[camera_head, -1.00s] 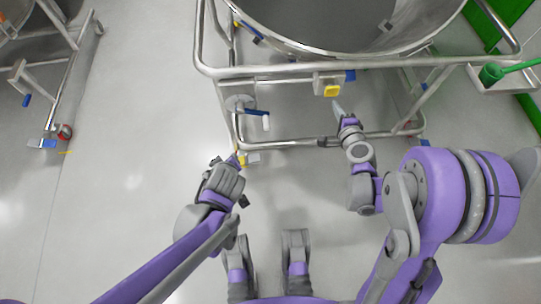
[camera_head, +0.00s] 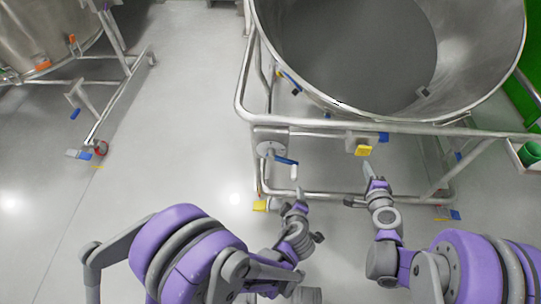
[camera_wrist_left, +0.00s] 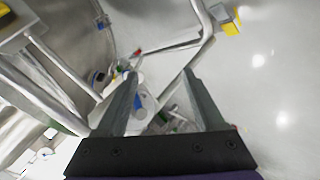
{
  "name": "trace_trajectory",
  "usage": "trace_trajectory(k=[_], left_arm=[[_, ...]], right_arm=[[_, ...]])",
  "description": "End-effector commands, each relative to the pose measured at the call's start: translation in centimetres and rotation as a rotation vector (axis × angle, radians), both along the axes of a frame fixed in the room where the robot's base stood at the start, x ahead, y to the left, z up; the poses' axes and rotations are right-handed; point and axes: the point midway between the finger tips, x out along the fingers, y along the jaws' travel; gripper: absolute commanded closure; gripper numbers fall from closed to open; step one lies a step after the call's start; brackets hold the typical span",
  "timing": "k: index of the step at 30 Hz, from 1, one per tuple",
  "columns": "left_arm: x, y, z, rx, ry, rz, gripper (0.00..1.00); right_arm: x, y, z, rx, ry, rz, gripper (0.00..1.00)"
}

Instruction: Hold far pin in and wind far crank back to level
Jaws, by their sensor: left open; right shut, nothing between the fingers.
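The crank (camera_head: 287,161) has a blue arm and a white handle, on a grey round-faced mount (camera_head: 268,141) at the vessel frame's left corner. Its arm slopes slightly down to the right, with the handle hanging. My left gripper (camera_head: 300,191) is open just below the handle; in the left wrist view the white handle (camera_wrist_left: 149,103) shows between and beyond the spread fingers (camera_wrist_left: 162,75), not gripped. The yellow pin knob (camera_head: 363,150) sits on a grey block on the front rail. My right gripper (camera_head: 368,168) is shut and empty, its tip just below the knob; contact is unclear.
The large steel vessel (camera_head: 480,60) stands in a tubular frame (camera_head: 340,196). A yellow part (camera_head: 261,206) is at the frame's lower left corner. A green container (camera_head: 529,153) is at the right edge. Another wheeled vessel (camera_head: 40,40) stands at upper left, with clear floor between.

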Motion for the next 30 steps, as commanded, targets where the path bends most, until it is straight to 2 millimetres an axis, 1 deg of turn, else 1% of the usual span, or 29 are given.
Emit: trace_trajectory(k=[3,24,30], left_arm=[[1.5,0.1,0.0,0.002,0.001,0.002,0.3],[9.9,0.1,0.0,0.001,0.001,0.001,0.3],[9.7,0.0,0.0,0.001,0.001,0.0,0.3]], right_arm=[[0.0,0.0,0.0,0.0,0.0,0.0,1.0],[0.0,0.0,0.0,0.0,0.0,0.0,1.0],[0.0,0.0,0.0,0.0,0.0,0.0,1.0]])
